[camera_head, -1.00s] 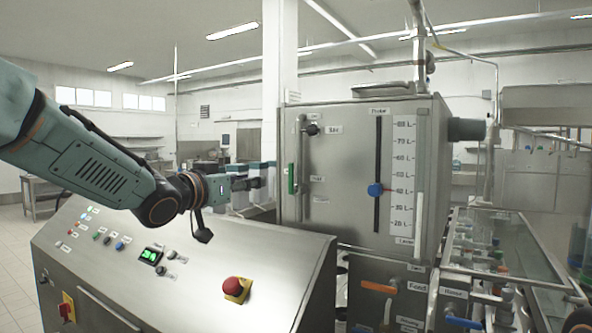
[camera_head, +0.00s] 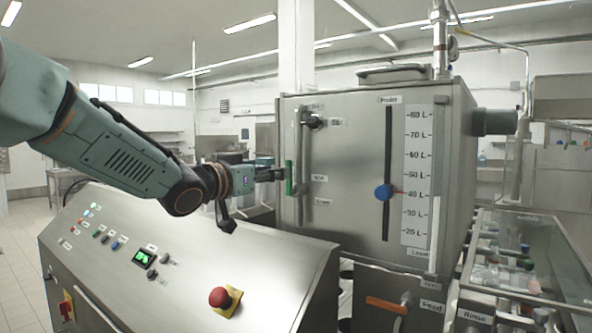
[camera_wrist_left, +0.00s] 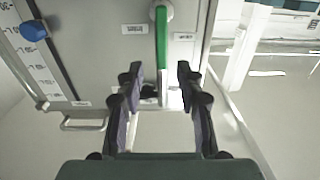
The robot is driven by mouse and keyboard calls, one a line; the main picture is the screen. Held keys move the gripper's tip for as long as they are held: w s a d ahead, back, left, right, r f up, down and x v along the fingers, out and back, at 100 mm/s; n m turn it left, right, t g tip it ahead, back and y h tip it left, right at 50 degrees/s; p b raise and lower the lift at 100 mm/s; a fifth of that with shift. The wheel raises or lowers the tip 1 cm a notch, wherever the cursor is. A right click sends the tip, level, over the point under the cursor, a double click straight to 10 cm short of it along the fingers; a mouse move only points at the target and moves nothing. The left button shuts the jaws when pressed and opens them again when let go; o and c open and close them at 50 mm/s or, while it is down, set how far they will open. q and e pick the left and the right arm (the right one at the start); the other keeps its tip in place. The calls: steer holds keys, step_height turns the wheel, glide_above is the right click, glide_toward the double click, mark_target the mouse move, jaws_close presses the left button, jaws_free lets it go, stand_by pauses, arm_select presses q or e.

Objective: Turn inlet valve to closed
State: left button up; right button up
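A green valve handle (camera_head: 289,177) stands upright at the left of the steel tank's front, beside a grey vertical pipe (camera_head: 305,150). Small labels sit around it, too small to read surely. My left gripper (camera_head: 279,174) is just left of the handle, level with it. In the left wrist view, the open fingers (camera_wrist_left: 160,78) lie on either side of the handle (camera_wrist_left: 162,45), with a gap on both sides. I cannot tell whether they touch it. My right gripper is not in view.
The tank front (camera_head: 350,200) also carries a blue slider knob (camera_head: 383,192) by a litre scale (camera_head: 415,175). An orange handle (camera_head: 386,305) is below. A sloped control panel (camera_head: 190,255) with a red emergency button (camera_head: 219,297) stands under my left arm.

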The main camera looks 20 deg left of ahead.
arm_select(q)
steer(key=p+x, duration=0.2)
steer(key=x, duration=0.5)
steer(key=shift+w, duration=0.1)
steer(key=shift+s+a+r, duration=0.1)
steer(key=shift+s+a, duration=0.15)
steer(key=shift+a, duration=0.05)
steer(key=shift+w+d, duration=0.3)
steer(key=c, duration=0.5)
steer(key=shift+a, duration=0.1)
jaws_close()
